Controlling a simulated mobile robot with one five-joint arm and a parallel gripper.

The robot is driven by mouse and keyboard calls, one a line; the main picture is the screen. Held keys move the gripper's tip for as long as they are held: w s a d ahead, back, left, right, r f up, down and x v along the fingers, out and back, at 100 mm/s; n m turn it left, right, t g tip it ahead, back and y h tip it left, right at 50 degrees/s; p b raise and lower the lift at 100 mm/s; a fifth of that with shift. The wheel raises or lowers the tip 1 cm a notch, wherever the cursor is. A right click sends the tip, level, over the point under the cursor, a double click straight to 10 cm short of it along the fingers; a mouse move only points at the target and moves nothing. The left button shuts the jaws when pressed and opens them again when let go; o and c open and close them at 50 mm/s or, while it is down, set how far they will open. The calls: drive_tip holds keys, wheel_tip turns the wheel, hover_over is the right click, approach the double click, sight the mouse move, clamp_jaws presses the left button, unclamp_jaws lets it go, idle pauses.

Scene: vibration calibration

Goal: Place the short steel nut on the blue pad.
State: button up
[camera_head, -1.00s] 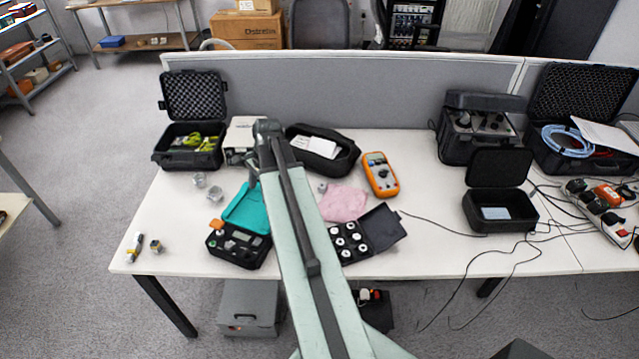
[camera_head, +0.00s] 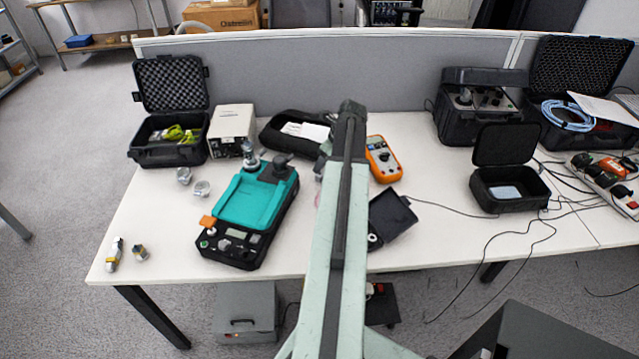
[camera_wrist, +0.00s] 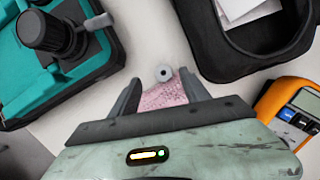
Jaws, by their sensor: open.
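In the head view my arm hides the gripper and most of the cloth. Other metal fittings (camera_head: 184,175) (camera_head: 201,188) stand at the table's left, so which is the nut is unclear. The blue pad (camera_head: 503,192) lies inside a small open black case (camera_head: 520,203) at right.
A teal-topped device (camera_head: 250,198) stands left of my arm. An orange multimeter (camera_head: 382,160) and black pouch (camera_head: 296,128) lie behind. An open black box (camera_head: 390,217) is right of my arm. Cables cross the table around the small case.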

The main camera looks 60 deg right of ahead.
sight(320, 174)
drive_tip(key=f+b, duration=0.1)
drive_tip(key=f, duration=0.1)
drive_tip(key=f+b, duration=0.2)
drive_tip(key=w+f+b, duration=0.1)
drive_tip(key=f+b, duration=0.1)
drive_tip(key=shift+d, duration=0.3)
drive_tip(key=shift+w, duration=0.1)
drive_tip(key=shift+r, duration=0.2)
clamp_jaws()
